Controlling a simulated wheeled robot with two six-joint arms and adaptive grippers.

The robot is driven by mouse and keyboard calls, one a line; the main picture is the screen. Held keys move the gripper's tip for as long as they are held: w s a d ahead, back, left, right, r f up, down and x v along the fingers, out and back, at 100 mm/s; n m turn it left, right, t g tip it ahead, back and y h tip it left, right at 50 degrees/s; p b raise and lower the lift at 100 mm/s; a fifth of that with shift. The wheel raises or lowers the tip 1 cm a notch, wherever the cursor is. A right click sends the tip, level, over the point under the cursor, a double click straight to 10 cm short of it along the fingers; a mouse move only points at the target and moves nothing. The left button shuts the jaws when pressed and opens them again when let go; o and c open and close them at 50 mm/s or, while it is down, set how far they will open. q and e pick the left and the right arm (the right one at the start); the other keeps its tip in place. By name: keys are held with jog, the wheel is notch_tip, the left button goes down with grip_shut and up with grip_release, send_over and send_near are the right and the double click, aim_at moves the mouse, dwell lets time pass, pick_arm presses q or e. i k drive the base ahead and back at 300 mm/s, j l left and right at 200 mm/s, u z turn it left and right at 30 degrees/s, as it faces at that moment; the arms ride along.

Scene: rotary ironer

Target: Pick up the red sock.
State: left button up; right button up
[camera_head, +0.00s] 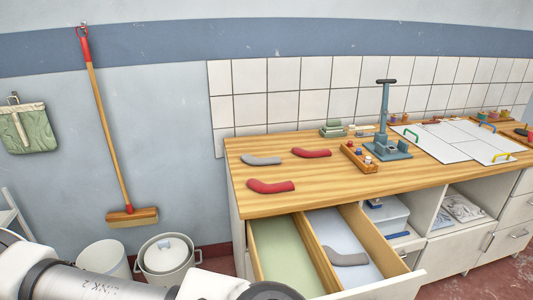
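A red sock (271,186) lies flat near the left front edge of the wooden worktop. A second red sock (311,152) lies farther back on the same worktop (330,185). A grey sock (261,160) lies to its left. Another grey sock (346,257) lies in the blue-lined right compartment of the open drawer. Part of my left arm crosses the bottom left, well below the worktop, but no gripper fingers show. My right gripper is out of view. Nothing touches the red socks.
The open drawer (378,289) juts out below the worktop; its green-lined left compartment (283,250) is empty. A blue press-like stand (386,150), a wooden tray of small items (357,157) and white panels (455,142) occupy the right. Two white bins (104,257) (166,259) stand on the floor.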

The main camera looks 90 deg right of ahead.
aim_at(298, 151)
jog(key=i+l+z, duration=0.25)
jog(key=i+z, duration=0.15)
jog(key=i+l+z, duration=0.1)
jog(key=i+z, duration=0.35)
jog(key=i+j+z, duration=0.1)
jog(key=i+z, duration=0.3)
jog(key=i, duration=0.2)
jog(key=i+j+z, duration=0.2)
jog(key=i+z, duration=0.2)
jog(key=i, duration=0.1)
